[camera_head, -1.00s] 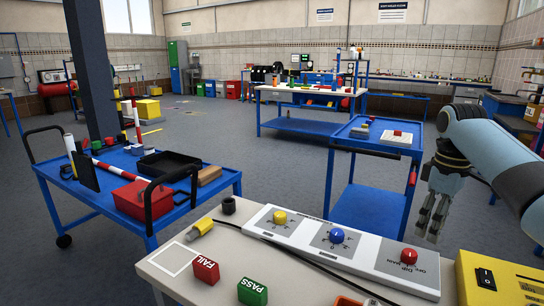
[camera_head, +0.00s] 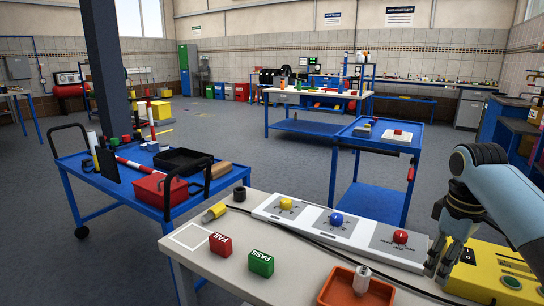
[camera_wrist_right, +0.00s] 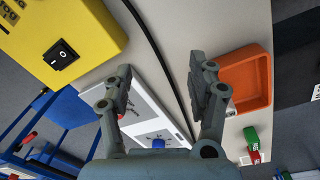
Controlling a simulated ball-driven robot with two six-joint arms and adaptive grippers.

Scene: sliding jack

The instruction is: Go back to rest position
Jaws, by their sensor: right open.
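My right gripper (camera_head: 441,262) hangs at the right of the camera_head view, over the right end of the white control panel (camera_head: 325,231) and beside the yellow box (camera_head: 497,275). Its fingers point down. In the right wrist view the right gripper (camera_wrist_right: 163,90) has its two fingers apart with nothing between them. Below it lie part of the white panel (camera_wrist_right: 150,105), the yellow box (camera_wrist_right: 75,38) with its black switch, and the orange tray (camera_wrist_right: 246,80). My left gripper does not show.
The bench (camera_head: 215,262) carries a red FAIL block (camera_head: 220,245), a green PASS block (camera_head: 261,263) and the orange tray (camera_head: 345,290) holding a small pale-topped part (camera_head: 362,280). A black cable crosses the bench. Blue carts (camera_head: 215,180) (camera_head: 370,200) stand beyond.

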